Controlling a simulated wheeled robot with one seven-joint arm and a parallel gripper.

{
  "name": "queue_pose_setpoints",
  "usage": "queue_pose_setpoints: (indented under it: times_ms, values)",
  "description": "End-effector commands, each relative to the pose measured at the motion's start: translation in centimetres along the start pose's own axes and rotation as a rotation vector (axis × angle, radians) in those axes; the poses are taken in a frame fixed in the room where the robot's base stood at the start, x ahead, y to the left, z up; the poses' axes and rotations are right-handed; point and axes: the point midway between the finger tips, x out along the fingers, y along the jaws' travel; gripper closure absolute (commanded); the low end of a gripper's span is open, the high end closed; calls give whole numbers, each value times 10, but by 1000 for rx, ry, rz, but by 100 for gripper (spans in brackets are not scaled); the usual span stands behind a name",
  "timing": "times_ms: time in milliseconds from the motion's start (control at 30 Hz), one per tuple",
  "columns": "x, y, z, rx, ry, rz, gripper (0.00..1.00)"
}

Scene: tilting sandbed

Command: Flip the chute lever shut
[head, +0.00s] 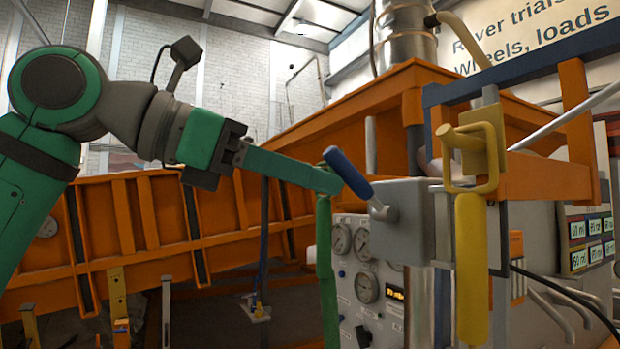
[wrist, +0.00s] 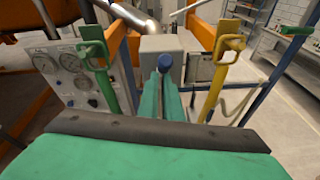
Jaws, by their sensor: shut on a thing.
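The lever has a blue handle (head: 346,172) on a short metal stem, fixed to the side of a grey box (head: 412,215). The handle slants, its upper end toward the upper left. My gripper (head: 332,178) reaches in from the left with long green fingers and is shut on the handle. In the wrist view the blue handle (wrist: 165,63) shows end-on between the tips of my gripper (wrist: 164,82), with the grey box (wrist: 158,43) just behind. The stem's base is mostly hidden there by handle and fingers.
A green hanging handle (head: 326,265) is close below my fingertips. A yellow handle (head: 471,265) hangs right of the grey box. A gauge panel (head: 365,285) is below. The orange sandbed (head: 150,225) fills the back. Blue and orange beams stand at the right.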

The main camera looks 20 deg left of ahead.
Motion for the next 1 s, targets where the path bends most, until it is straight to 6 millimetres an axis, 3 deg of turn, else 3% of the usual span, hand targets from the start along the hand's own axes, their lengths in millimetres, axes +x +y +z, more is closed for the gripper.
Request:
queue_pose_setpoints:
  times_ms: [67, 300, 700, 1000]
  values:
    - [-2, -1, 4, 5, -24, 1, 100]
    - [-10, 2, -34, 0, -8, -13, 100]
    - [-89, 7, -16, 0, -2, -7, 100]
    - [-108, 8, -13, 0, -1, -9, 100]
